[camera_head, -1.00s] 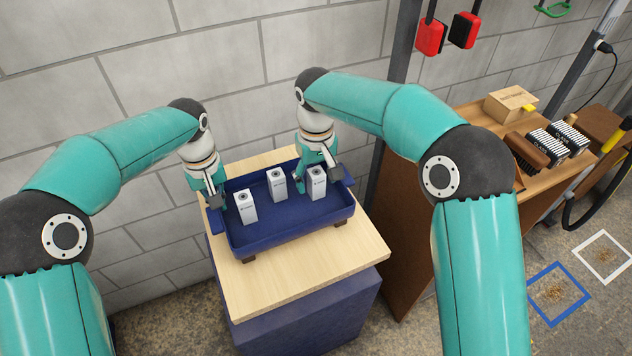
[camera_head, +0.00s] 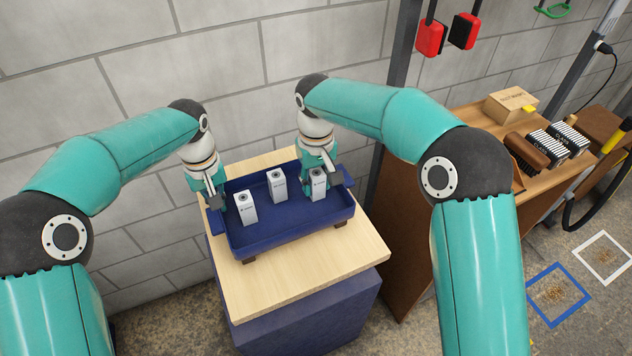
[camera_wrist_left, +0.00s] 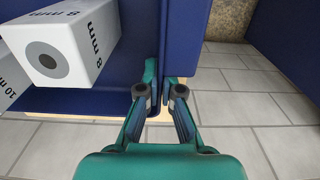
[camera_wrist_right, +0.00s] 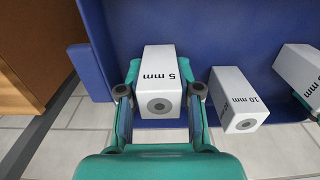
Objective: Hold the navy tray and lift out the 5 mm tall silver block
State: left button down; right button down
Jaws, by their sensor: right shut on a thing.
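The navy tray (camera_head: 290,233) stands on the wooden-topped stand and holds three upright silver blocks. The 5 mm block (camera_head: 318,187) is the rightmost in the head view. My right gripper (camera_head: 319,176) is shut on it, with one finger on each side. The block's "5 mm" label (camera_wrist_right: 174,68) shows in the right wrist view. The 10 mm block (camera_head: 277,187) is in the middle and the 8 mm block (camera_head: 246,209) at the left. My left gripper (camera_wrist_left: 163,92) is shut on the tray's left wall, a finger on each side.
The pale wooden stand top (camera_head: 330,262) is clear in front of the tray. A brown bench (camera_head: 470,115) at the right carries a cardboard box (camera_head: 510,103) and other items. The block wall is close behind the tray.

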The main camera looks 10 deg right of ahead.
aim_at(316, 173)
notch_tip(316, 173, up, 10)
jog(key=shift+r, duration=0.1)
dwell(0.4)
pick_arm(q)
jog(key=c, duration=1.2)
grip_release()
jog(key=shift+c, duration=0.2)
notch_tip(316, 173, up, 12)
pick_arm(e)
jog(key=shift+s, duration=0.1)
